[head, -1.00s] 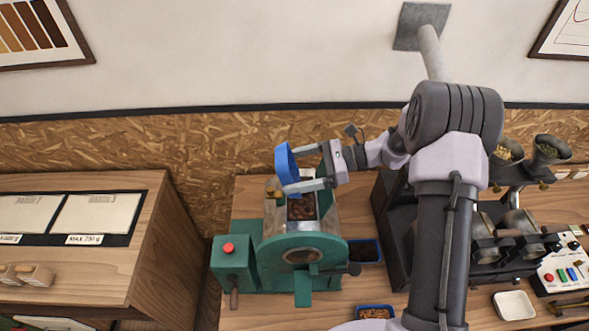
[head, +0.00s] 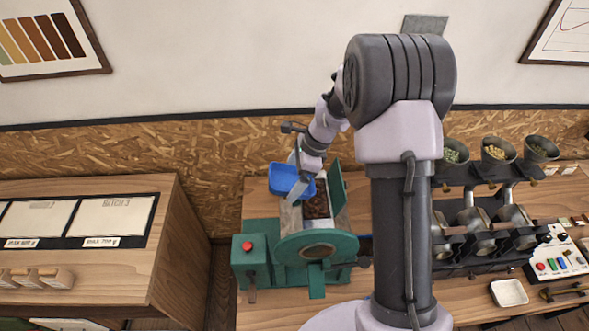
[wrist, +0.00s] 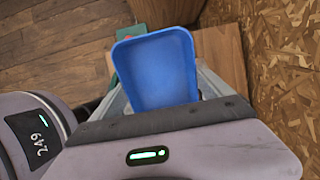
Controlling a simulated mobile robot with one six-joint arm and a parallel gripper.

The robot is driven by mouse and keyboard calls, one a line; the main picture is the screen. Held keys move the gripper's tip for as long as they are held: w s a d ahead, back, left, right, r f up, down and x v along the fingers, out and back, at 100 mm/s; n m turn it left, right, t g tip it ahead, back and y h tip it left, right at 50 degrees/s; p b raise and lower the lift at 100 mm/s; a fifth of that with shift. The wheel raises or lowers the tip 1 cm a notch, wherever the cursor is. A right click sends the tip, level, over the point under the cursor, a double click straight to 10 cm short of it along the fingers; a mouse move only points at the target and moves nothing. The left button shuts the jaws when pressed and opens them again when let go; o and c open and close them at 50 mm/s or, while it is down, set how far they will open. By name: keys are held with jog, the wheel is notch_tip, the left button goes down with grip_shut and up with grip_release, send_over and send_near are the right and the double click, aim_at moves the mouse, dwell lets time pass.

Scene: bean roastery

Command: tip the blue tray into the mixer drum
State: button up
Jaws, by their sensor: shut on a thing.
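The blue tray (head: 284,179) is in my gripper (head: 300,183), above the left edge of the mixer drum's opening. In the wrist view the tray (wrist: 158,65) shows an empty blue inside, and my gripper (wrist: 160,105) is shut on its near end. The tray looks roughly level in the head view. The green mixer drum (head: 316,243) stands on the bench below. Its open top shows brown beans (head: 316,206) inside. A raised green lid (head: 338,187) stands on the right of the opening.
A green box with a red button (head: 247,246) is left of the drum. Several hoppers (head: 497,151) and a control panel (head: 560,263) stand to the right. A white dish (head: 509,293) lies on the bench (head: 275,315). The particle-board wall (head: 120,160) is close behind.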

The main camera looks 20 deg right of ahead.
jog(key=h+p, duration=0.1)
jog(key=p, duration=0.1)
jog(key=shift+d+r+h+p, duration=0.25)
jog(key=shift+h+p, duration=0.15)
jog(key=shift+a+f+g+h+p, duration=0.3)
jog(key=shift+a+h+p, duration=0.1)
jog(key=shift+h+p, duration=0.5)
jog(key=shift+w+d+f+h+p, duration=0.1)
jog(key=shift+h+p, duration=0.2)
jog(key=shift+h, duration=0.1)
